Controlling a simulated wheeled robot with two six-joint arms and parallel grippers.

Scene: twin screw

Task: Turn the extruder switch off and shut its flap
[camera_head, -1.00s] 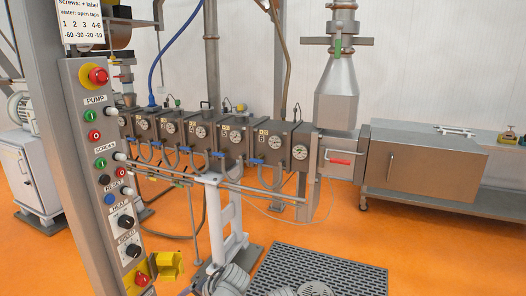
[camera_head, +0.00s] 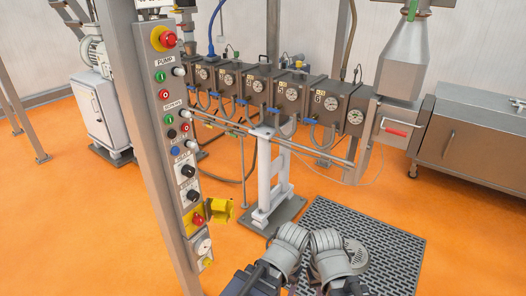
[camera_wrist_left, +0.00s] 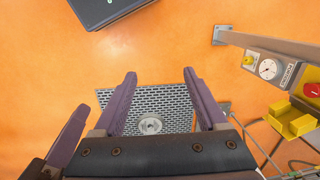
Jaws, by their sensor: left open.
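The control panel (camera_head: 176,150) stands left of centre in the head view. Low on it is a red rotary switch (camera_head: 198,220) on a yellow plate, with its yellow flap (camera_head: 222,210) swung open to the right. The left wrist view also shows the red switch (camera_wrist_left: 312,91) and the open flap (camera_wrist_left: 293,120) at its right edge. I cannot tell the switch's position. My left gripper (camera_wrist_left: 159,80) is open and empty, over the floor and apart from the panel. My arm links show at the bottom of the head view, but no fingers there.
A white dial (camera_head: 202,246) sits below the switch. The extruder barrel (camera_head: 270,100) runs behind on a white stand (camera_head: 270,180). A grey floor grate (camera_head: 385,245) lies right of my arms. The orange floor in front of the panel is clear.

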